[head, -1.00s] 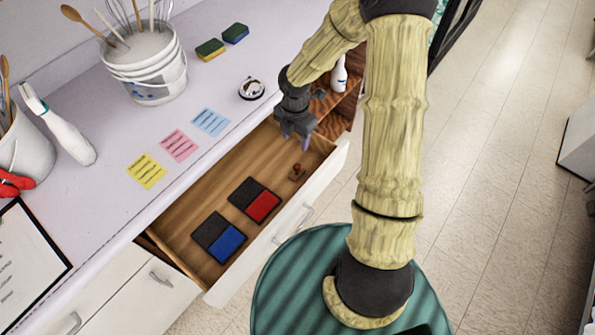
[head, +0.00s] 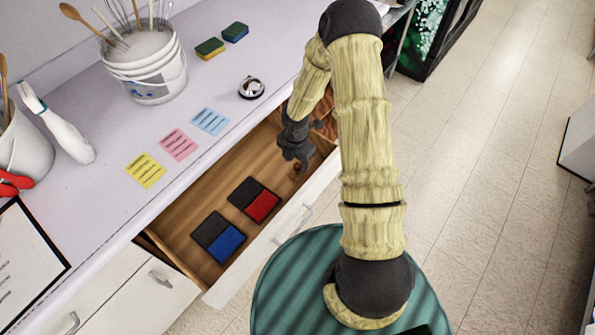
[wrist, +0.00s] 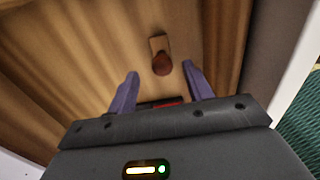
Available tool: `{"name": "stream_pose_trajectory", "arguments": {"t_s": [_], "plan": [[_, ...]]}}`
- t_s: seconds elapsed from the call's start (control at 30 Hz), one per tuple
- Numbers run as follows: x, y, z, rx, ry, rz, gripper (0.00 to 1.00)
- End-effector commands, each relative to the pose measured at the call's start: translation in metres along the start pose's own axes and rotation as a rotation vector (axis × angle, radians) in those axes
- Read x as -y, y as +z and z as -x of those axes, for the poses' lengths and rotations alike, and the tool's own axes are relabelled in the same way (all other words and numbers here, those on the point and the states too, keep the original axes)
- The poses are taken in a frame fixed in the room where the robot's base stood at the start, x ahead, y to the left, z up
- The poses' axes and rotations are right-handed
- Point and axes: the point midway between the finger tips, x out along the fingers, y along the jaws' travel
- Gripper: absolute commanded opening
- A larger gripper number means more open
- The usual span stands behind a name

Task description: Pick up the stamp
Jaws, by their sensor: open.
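The stamp (wrist: 161,64) has a round reddish-brown knob on a small wooden base. It lies on the wooden floor of the open drawer, near the drawer's right end. In the head view the stamp (head: 298,168) is mostly hidden by my gripper. My gripper (head: 297,162) hangs over that end of the drawer, pointing down. In the wrist view the two purple fingers of my gripper (wrist: 161,78) are spread apart with nothing between their pads. The stamp's knob shows just beyond and between the fingertips.
A red ink pad (head: 263,206) and a blue ink pad (head: 226,244) lie in the drawer (head: 187,225) to the left. The drawer's white front is close beside my gripper. Sticky notes (head: 178,144), a bell (head: 251,88) and a bucket (head: 150,75) are on the counter.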

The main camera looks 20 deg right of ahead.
Motion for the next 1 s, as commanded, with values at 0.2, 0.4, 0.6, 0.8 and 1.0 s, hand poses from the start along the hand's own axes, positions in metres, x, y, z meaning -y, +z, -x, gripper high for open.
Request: {"name": "stream_pose_trajectory", "arguments": {"t_s": [0.2, 0.4, 0.6, 0.8, 1.0], "plan": [[0.000, 0.000, 0.000, 0.000, 0.001, 0.000, 0.51], [0.001, 0.000, -0.009, -0.001, 0.000, 0.003, 0.51], [0.004, 0.002, -0.039, -0.001, -0.002, 0.002, 0.51], [0.003, 0.003, -0.052, 0.001, 0.001, 0.000, 0.51], [0.003, 0.003, -0.052, 0.000, 0.001, 0.000, 0.51]]}}
